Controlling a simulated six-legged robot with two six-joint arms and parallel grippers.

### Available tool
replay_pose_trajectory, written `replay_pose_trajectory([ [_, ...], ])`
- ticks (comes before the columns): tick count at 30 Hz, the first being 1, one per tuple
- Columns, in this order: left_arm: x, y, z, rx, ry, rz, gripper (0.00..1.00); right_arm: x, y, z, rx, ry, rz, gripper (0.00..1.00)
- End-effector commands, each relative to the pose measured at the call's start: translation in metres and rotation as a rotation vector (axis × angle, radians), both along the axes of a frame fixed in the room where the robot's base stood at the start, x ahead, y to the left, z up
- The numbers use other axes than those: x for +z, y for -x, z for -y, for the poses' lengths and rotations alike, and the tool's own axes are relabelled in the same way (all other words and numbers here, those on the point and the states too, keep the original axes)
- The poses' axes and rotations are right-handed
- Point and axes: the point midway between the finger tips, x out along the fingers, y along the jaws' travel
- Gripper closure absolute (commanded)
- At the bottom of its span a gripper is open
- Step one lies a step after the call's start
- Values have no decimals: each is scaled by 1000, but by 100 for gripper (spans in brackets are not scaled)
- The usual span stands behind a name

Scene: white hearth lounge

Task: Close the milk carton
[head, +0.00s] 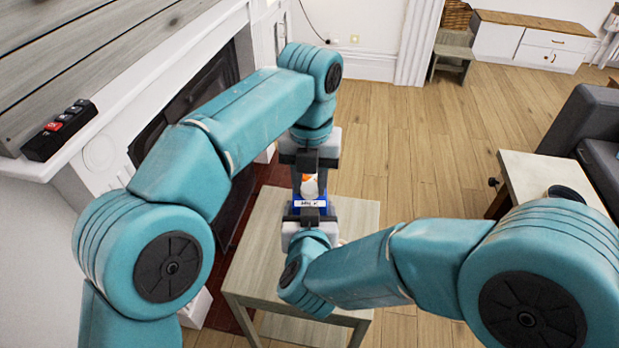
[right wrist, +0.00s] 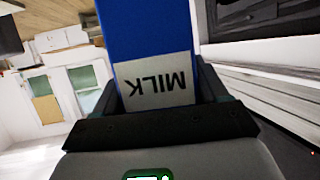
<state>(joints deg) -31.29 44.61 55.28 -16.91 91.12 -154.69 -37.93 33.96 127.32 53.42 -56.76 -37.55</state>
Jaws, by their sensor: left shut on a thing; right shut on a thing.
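The milk carton (head: 309,204) is blue with a white "MILK" label and a pale top, and shows small between my two grippers in the head view. In the right wrist view the carton (right wrist: 150,40) stands between the fingers, its label upside down. My right gripper (head: 308,217) is shut on the carton's body from the near side. My left gripper (head: 308,168) comes from the far side and is shut at the small orange cap (head: 307,178). Its fingers partly hide the cap, so I cannot tell how it sits on the carton.
A small pale wooden table (head: 258,262) is below the grippers, its visible top mostly bare. A white fireplace (head: 105,160) stands close on the left, with a black switch box (head: 60,130) on its mantel. A side table (head: 540,180) and grey sofa (head: 590,125) are at right.

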Motion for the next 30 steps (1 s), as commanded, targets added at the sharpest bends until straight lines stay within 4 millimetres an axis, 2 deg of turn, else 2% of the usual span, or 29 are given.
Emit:
replay_pose_trajectory([
  [2,1,0,0,3,1,2,94,0,0,0,0,0,1,100],
  [3,1,0,0,3,1,2,59,0,0,0,0,0,1,100],
  [5,1,0,0,4,1,2,40,0,0,0,0,0,1,100],
  [6,1,0,0,4,1,2,36,0,0,0,0,0,1,100],
  [17,6,-1,0,5,1,3,36,1,0,0,0,0,2,100],
  [26,52,-1,1,5,3,5,36,1,0,0,0,-1,2,100],
  [30,63,-2,1,5,1,5,36,1,0,0,0,-1,2,100],
])
